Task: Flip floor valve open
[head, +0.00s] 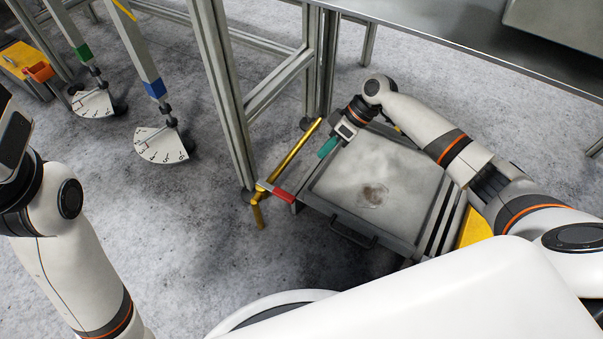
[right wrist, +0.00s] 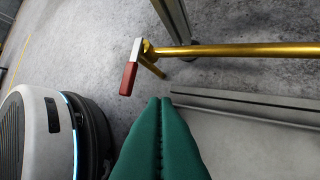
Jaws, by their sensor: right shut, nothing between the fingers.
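The floor valve sits on a yellow pipe (head: 291,152) low beside the frame leg. Its lever has a red grip (head: 284,195) that points across the line of the pipe. In the right wrist view the red grip (right wrist: 129,78) lies ahead and left of the fingertips, with a pale metal part joining it to the yellow pipe (right wrist: 240,50). My right gripper (head: 324,152), with green fingers, is over the grey box's far-left edge, apart from the lever. Its fingers (right wrist: 160,102) are shut together and empty. My left arm shows at the left, but its fingers are out of view.
A grey lidded box (head: 335,222) with a stained top and a front handle stands next to the valve. A metal frame leg (head: 224,90) rises close behind the lever. A steel table (head: 460,40) overhangs at the upper right. Open concrete floor (head: 190,235) lies left of the valve.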

